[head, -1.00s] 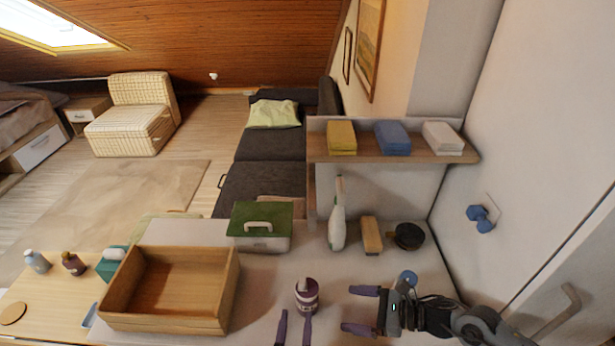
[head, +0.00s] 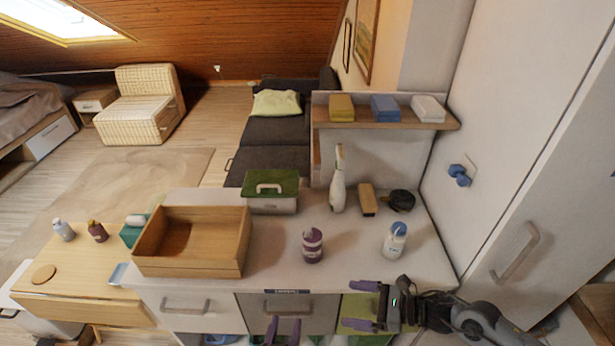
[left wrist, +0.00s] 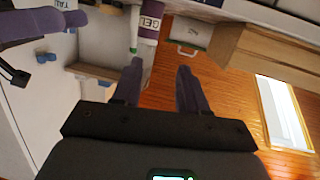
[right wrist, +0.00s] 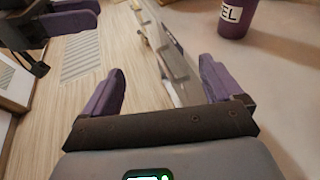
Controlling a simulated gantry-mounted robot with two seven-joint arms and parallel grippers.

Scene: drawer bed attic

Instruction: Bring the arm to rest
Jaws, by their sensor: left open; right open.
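My left gripper (head: 283,328) is open and empty at the bottom of the head view, in front of the counter (head: 275,250). Its two purple fingers stand apart in the left wrist view (left wrist: 158,85). My right gripper (head: 361,305) is open and empty to the right of it, also at the counter's front. Its fingers are apart in the right wrist view (right wrist: 158,90). A purple and white gel bottle (head: 312,245) stands upright on the counter, apart from both grippers.
On the counter are a wooden box (head: 190,262), a green-lidded case (head: 270,203), a spray bottle (head: 338,190), a brush (head: 367,202) and a blue-capped bottle (head: 394,242). Drawers with handles (head: 186,306) face the grippers. A door (head: 540,170) stands at the right.

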